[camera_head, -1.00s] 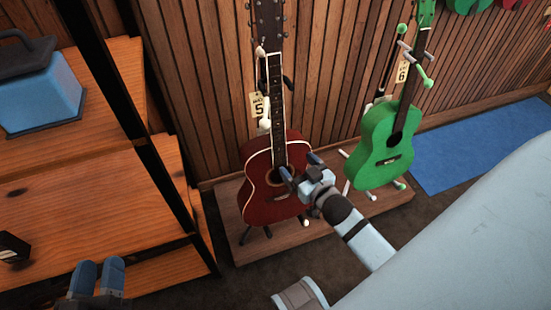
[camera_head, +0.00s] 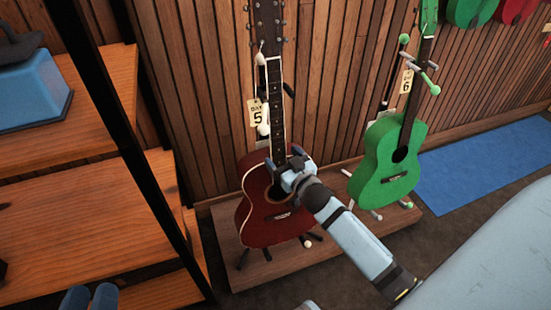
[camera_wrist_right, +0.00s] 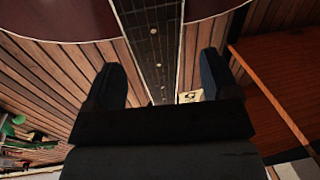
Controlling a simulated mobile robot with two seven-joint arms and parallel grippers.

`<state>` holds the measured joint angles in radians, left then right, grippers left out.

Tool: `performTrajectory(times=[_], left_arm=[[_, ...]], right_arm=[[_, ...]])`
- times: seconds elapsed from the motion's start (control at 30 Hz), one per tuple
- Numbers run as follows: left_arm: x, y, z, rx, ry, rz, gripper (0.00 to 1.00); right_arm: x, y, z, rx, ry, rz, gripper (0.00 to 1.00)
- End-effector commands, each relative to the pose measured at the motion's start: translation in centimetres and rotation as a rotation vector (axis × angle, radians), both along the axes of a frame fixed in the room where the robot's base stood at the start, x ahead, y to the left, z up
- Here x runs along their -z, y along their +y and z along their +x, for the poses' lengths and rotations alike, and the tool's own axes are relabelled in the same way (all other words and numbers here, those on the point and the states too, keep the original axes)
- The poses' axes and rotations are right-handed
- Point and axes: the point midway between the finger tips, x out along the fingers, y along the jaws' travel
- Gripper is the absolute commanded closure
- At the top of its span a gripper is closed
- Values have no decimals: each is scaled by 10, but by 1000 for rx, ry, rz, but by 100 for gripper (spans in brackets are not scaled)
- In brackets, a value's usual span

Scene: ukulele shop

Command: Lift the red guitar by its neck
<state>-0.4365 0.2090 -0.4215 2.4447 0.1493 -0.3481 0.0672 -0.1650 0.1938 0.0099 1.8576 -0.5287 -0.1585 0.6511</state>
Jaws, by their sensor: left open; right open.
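The red guitar (camera_head: 262,222) stands upright on a stand at the wall, its dark neck (camera_head: 276,110) pointing up. My right gripper (camera_head: 284,160) is open in front of the guitar, where the neck meets the body. In the right wrist view the fretted neck (camera_wrist_right: 155,45) runs between the spread fingers of this gripper (camera_wrist_right: 161,68), with a finger to each side. I cannot tell whether the fingers reach fully around the neck. My left gripper (camera_head: 88,298) is open at the bottom left edge, partly cut off and far from the guitar.
A green guitar (camera_head: 388,165) on its own stand is to the right, on the same low wooden platform (camera_head: 275,274). A number 5 tag (camera_head: 257,115) hangs beside the red guitar's neck. Wooden shelving (camera_head: 90,225) with a dark post is at the left.

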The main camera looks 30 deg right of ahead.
Motion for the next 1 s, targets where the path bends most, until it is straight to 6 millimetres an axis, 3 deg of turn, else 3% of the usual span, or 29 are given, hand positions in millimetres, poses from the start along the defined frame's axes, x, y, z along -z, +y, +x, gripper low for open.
performTrajectory(times=[0.1,0.23,0.57,0.9,1.0], left_arm=[[19,-1,1,14,39,25,57],[27,-2,0,25,68,40,57],[29,-2,0,28,79,45,57],[29,-2,0,28,79,44,57],[29,-2,0,29,78,44,57]], right_arm=[[5,-4,20,0,-5,-4,19],[3,-5,37,-1,-3,-2,19],[2,-5,43,0,0,1,19],[2,-5,43,1,-1,0,97],[2,-5,43,1,-1,-1,100]])
